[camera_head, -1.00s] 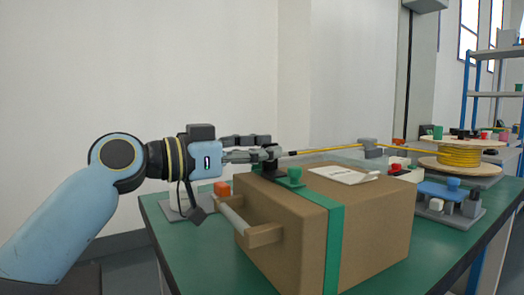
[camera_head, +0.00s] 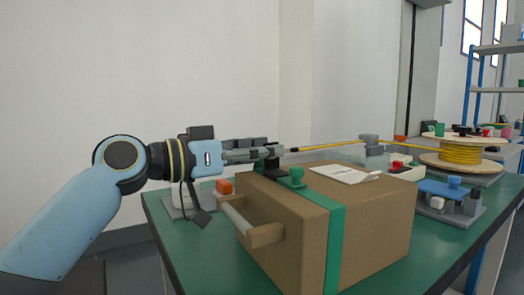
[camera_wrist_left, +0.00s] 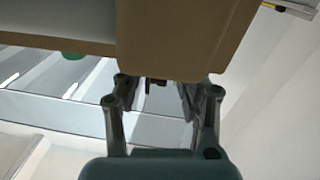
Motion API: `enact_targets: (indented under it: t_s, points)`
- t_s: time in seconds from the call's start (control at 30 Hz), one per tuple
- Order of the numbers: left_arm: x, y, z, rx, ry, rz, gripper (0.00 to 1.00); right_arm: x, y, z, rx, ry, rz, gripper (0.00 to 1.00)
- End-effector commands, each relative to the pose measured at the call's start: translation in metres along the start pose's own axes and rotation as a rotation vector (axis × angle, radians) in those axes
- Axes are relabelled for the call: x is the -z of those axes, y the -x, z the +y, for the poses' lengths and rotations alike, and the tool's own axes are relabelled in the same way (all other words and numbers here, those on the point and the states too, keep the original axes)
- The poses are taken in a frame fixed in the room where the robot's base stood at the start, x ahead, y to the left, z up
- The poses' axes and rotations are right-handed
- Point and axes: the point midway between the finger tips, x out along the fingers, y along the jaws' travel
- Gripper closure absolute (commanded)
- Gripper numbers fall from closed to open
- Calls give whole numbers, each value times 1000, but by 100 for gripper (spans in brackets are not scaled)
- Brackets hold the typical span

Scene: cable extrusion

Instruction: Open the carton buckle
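A brown carton (camera_head: 375,222) stands on the green table, with a green strap (camera_head: 335,250) running over its top and down its front. A green knob-like buckle piece (camera_head: 297,175) stands on the strap near the carton's back left edge. My left gripper (camera_head: 272,155) is just left of and behind this piece, close above the carton's edge; whether they touch is unclear. In the left wrist view the gripper's fingers (camera_wrist_left: 165,92) stand apart with a gap between them, in front of a brown surface (camera_wrist_left: 185,40), likely the carton. My right gripper is out of view.
A handle (camera_head: 240,222) sticks out of the carton's left side. A white paper (camera_head: 345,174) lies on top. A yellow cable spool (camera_head: 460,155) and a blue fixture (camera_head: 445,192) are at the right. An orange block (camera_head: 224,186) is left of the carton.

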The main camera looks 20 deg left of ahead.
Motion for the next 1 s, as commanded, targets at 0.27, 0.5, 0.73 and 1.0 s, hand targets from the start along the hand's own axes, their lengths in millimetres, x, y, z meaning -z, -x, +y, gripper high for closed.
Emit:
enact_targets:
  t_s: [0.27,0.5,0.73,1.0]
  points:
    - [-1,16,-1,2,-4,-5,61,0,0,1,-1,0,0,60]
    - [-2,51,0,0,-4,-8,61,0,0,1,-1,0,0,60]
    - [-1,71,-1,1,-3,-4,61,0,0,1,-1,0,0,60]
    - [0,75,0,0,0,0,61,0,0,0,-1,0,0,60]
